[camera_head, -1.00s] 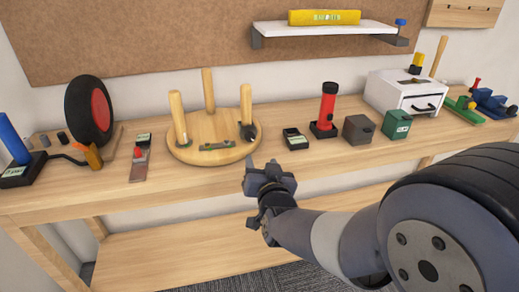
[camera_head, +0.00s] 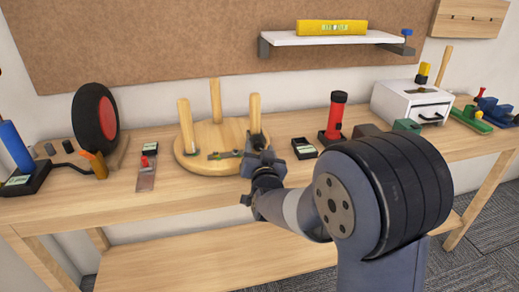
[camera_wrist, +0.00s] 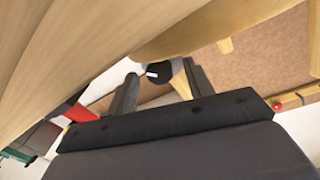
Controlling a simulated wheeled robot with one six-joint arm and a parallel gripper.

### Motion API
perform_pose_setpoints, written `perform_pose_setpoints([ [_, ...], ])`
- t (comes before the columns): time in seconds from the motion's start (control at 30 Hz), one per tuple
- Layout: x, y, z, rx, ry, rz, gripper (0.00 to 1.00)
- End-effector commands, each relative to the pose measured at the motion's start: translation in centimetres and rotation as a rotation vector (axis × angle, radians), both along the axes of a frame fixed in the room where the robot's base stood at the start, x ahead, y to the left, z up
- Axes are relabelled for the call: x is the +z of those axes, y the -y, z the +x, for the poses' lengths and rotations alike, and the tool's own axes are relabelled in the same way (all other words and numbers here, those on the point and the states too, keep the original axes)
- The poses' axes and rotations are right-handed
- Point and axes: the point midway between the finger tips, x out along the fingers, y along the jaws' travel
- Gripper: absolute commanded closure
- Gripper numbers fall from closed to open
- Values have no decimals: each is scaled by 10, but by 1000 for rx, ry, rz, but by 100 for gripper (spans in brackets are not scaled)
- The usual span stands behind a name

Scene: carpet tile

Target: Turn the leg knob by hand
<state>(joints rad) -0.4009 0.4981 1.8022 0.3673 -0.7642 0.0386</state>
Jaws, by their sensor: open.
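A round wooden stool (camera_head: 190,158) lies upside down on the workbench, its three legs pointing up. At the foot of its right leg (camera_head: 255,112) is a dark knob, mostly hidden behind my gripper (camera_head: 258,150) in the head view. In the wrist view the black knob (camera_wrist: 156,73) with a white mark shows between the two open fingers of my gripper (camera_wrist: 160,72). The fingers stand on either side of it. I cannot tell whether either finger touches it. A small greenish strip lies on the stool's underside.
A red flashlight (camera_head: 335,115) and a small black tray (camera_head: 304,148) stand just right of the stool. A red-tipped tool (camera_head: 146,172) and a wheel (camera_head: 97,118) are to its left. A white drawer box (camera_head: 410,103) is farther right. The bench's front strip (camera_head: 200,190) is clear.

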Motion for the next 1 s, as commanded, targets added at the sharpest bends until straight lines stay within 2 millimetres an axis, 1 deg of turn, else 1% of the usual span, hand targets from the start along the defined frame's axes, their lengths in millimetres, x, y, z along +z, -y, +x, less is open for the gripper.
perform_pose_setpoints([
  [0.1,0,-1,6,0,0,0,50],
  [0.37,0,-1,7,0,0,0,50],
  [0.47,0,-1,7,0,0,0,57],
  [0.9,0,-1,6,0,0,0,93],
  [1.0,-1,-1,6,0,1,-4,94],
])
